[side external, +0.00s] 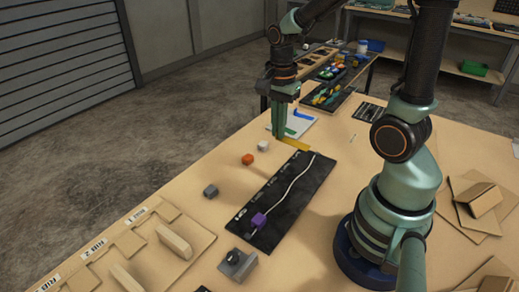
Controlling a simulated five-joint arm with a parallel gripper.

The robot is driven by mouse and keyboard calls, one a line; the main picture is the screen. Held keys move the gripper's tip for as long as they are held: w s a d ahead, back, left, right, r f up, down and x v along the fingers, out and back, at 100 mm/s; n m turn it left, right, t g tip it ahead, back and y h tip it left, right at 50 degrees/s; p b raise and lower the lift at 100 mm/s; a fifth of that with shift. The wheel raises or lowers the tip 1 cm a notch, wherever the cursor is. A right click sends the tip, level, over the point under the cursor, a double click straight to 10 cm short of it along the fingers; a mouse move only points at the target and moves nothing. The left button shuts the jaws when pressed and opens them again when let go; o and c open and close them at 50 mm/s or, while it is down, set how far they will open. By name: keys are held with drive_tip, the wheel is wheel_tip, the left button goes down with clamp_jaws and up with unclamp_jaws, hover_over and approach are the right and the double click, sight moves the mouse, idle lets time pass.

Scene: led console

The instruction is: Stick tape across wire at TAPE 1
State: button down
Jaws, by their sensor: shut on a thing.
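My gripper (279,136) points down beyond the far end of the black board, shut on the left end of a yellow tape strip (296,145). The strip reaches right toward the board's far end; whether it touches the board or wire is unclear. A white wire (291,189) runs in a wavy line along the black board (265,205). A purple block (259,220) sits over the wire near the board's near end. The white marks on the board are too small to read, so I cannot pick out TAPE 1.
A white sheet (303,126) with blue and green strips lies behind my gripper. Orange (248,159), white (263,146) and grey (211,191) blocks stand left of the board. A grey box with a black knob (237,264) stands in front. Wooden pieces (175,241) lie at the lower left.

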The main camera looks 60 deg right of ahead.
hover_over(289, 171)
wheel_tip(289, 171, down, 5)
drive_tip(key=shift+d+f, duration=0.1)
drive_tip(key=shift+f, duration=3.15)
drive_tip(key=shift+f, duration=0.75)
drive_tip(key=c, duration=1)
unclamp_jaws()
drive_tip(key=shift+o, duration=0.2)
wheel_tip(289, 171, up, 12)
drive_tip(key=a+r+n+t, duration=0.5)
drive_tip(key=a+r+n, duration=0.6)
drive_tip(key=n, duration=0.7)
drive_tip(key=shift+w+a+r+t, duration=0.25)
drive_tip(key=shift+a+r+t, duration=0.05)
drive_tip(key=shift+a+r, duration=0.05)
